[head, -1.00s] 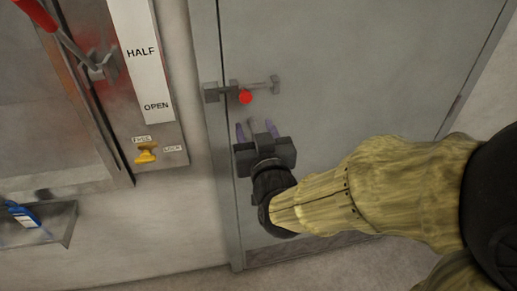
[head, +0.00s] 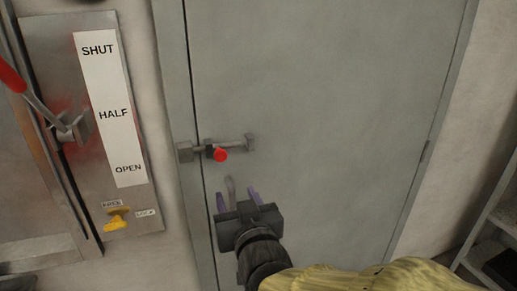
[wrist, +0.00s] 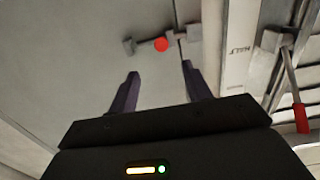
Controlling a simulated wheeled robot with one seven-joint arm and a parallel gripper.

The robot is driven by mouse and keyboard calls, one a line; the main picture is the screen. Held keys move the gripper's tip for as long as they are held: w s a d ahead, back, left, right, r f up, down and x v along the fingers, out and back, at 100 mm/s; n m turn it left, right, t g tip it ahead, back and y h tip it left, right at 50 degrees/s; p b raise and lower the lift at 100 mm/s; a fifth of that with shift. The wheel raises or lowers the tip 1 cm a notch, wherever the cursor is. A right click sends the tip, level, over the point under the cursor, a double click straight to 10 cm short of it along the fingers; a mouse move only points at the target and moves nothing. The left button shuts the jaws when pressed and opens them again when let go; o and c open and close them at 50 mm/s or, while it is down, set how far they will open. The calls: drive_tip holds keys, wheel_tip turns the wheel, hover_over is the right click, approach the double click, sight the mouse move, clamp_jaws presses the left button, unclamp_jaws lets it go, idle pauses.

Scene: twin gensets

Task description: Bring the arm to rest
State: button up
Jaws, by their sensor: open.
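My gripper (head: 238,199) is open and empty in front of the grey door, below the door's bolt. Its two purple-grey fingers (wrist: 160,90) stand apart in the wrist view, with nothing between them. The bolt (head: 232,145) has a red knob (head: 220,155) and lies across the gap between the door (head: 310,110) and its frame. The knob also shows in the wrist view (wrist: 161,45), beyond the fingertips. My arm comes in from the bottom right of the head view.
Left of the door is a panel with a SHUT/HALF/OPEN label (head: 109,110), a red-handled lever (head: 68,125) and a yellow knob (head: 117,220). A shelf unit (head: 488,235) stands at the right edge. The door face right of my gripper is clear.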

drive_tip(key=w+d+f+m+g+h+p, duration=0.1)
drive_tip(key=w+d+f+g+h+p, duration=0.1)
drive_tip(key=w+d+f+g+h, duration=0.3)
drive_tip(key=s+d+f+m+g+p, duration=0.1)
drive_tip(key=s+d+f+g, duration=0.2)
drive_tip(key=d, duration=0.3)
drive_tip(key=s+d+f+m+g+h+p, duration=0.1)
drive_tip(key=s+d+f+g+p, duration=0.1)
drive_tip(key=s+d+f, duration=0.2)
drive_tip(key=s+d+f+m+g+p, duration=0.1)
drive_tip(key=s+d+f+g, duration=0.2)
drive_tip(key=d, duration=0.4)
drive_tip(key=shift+s+d+f+g+h, duration=0.3)
drive_tip(key=shift+s+d, duration=0.1)
drive_tip(key=shift+s, duration=0.35)
drive_tip(key=shift+c, duration=1.4)
drive_tip(key=shift+w, duration=0.1)
